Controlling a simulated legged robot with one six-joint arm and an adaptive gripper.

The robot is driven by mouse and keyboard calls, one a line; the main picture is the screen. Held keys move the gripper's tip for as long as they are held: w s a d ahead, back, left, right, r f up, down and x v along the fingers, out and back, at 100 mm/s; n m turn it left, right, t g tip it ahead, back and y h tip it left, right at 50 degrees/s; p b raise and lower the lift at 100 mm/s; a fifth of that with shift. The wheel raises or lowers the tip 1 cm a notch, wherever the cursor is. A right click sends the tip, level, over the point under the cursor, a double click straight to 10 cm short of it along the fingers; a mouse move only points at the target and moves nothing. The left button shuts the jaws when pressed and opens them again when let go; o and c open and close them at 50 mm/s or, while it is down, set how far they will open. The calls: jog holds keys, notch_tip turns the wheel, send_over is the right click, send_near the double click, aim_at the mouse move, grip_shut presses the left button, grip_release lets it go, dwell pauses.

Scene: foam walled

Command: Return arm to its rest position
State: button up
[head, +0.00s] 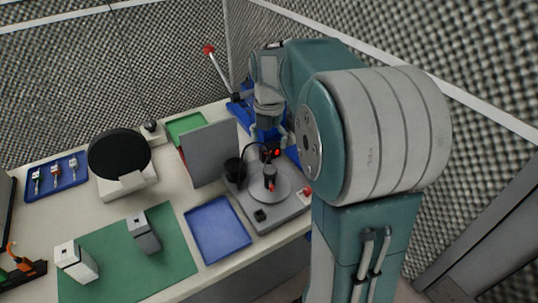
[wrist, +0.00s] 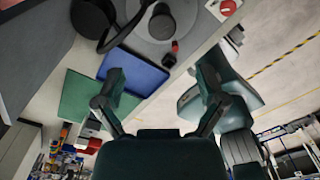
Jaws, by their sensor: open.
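My arm, teal and grey, rises at the right of the head view and bends over the bench. My gripper (head: 269,134) points down above the back of a grey machine (head: 284,208) with a round plate. In the wrist view my gripper (wrist: 160,78) has its two fingers spread wide with nothing between them. The blue tray (wrist: 138,72) and the machine's round plate show beyond the fingers. Part of the machine is hidden behind my arm in the head view.
A grey upright panel (head: 208,153) stands left of the machine. An empty blue tray (head: 217,229) lies in front. A green mat (head: 110,262) holds two small blocks. A round black-topped device (head: 119,152) and a blue rack (head: 57,176) stand farther left. Patterned walls close the back and right.

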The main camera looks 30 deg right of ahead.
jog(key=shift+r, duration=0.95)
jog(key=shift+a, duration=0.1)
jog(key=s+a+m+t, duration=0.2)
jog(key=s+a+m, duration=0.2)
jog(key=s+m, duration=0.2)
jog(key=s+a+r+m+t, duration=0.1)
jog(key=s+a+m, duration=0.3)
jog(key=s+m, duration=0.3)
jog(key=s+a+r+m+t, duration=0.1)
jog(key=s+a+m, duration=0.3)
jog(key=m, duration=0.9)
jog(key=s+t, duration=0.1)
jog(key=s, duration=0.1)
jog(key=shift+s+a+t, duration=0.25)
jog(key=shift+s+t, duration=0.05)
jog(key=shift+s, duration=0.1)
